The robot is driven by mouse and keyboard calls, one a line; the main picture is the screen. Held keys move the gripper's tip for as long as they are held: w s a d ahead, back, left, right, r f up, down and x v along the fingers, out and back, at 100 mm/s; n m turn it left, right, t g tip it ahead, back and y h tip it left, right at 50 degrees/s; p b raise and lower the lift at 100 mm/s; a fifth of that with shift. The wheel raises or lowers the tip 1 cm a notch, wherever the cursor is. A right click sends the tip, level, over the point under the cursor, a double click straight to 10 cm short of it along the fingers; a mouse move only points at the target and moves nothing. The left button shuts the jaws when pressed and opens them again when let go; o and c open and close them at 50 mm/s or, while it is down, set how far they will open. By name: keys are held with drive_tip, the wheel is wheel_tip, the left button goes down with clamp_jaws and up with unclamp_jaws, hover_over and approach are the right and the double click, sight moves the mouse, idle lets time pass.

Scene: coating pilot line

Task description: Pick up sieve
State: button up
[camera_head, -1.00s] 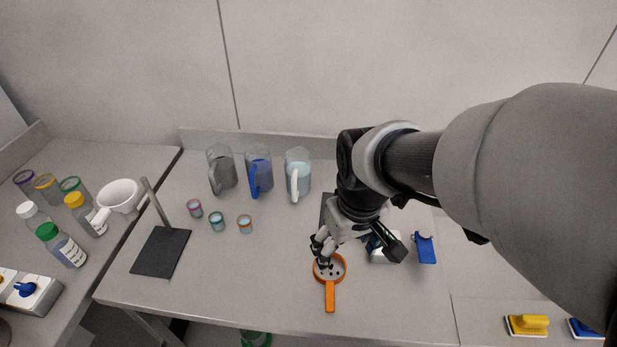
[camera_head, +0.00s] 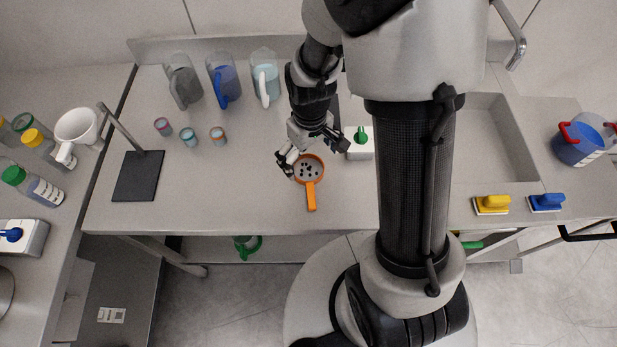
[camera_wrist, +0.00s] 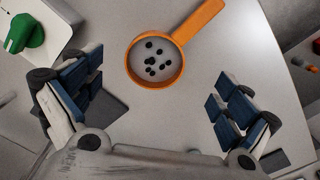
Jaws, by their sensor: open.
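The sieve (camera_head: 311,185) is orange, with a round rim and a straight handle, and lies flat on the grey table. Its handle points toward the table's front edge. Several small black pieces lie within its ring. In the wrist view the sieve (camera_wrist: 180,60) sits ahead of the fingers, its handle running to the upper right. My gripper (camera_head: 312,150) is above and just behind the sieve's ring. In the wrist view my gripper (camera_wrist: 160,107) has its two blue-padded fingers wide apart, with nothing between them. I see no contact with the sieve.
A white device with a green knob (camera_head: 361,136) stands close to the right of my gripper. Three pitchers (camera_head: 224,80) and three small jars (camera_head: 189,137) stand to the left. A black stand (camera_head: 138,176) is farther left. The table front beside the handle is clear.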

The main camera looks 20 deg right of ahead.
drive_tip(key=f+b, duration=0.1)
drive_tip(key=f, duration=0.2)
drive_tip(key=f+b, duration=0.1)
drive_tip(key=f, duration=0.2)
drive_tip(key=shift+w+d+f, duration=0.2)
drive_tip(key=shift+f, duration=0.05)
drive_tip(key=shift+r, duration=0.1)
drive_tip(key=shift+c, duration=0.6)
drive_tip(key=c, duration=1)
wheel_tip(320, 180, up, 19)
drive_tip(key=p, duration=0.5)
drive_tip(key=m+b, duration=0.3)
drive_tip(key=b, duration=0.1)
approach(311, 174)
drive_tip(key=w, duration=0.1)
drive_tip(key=w+r, duration=0.1)
drive_tip(key=w, duration=0.1)
drive_tip(key=w+r, duration=0.1)
drive_tip(key=shift+w+a, duration=0.3)
drive_tip(key=shift+a, duration=0.1)
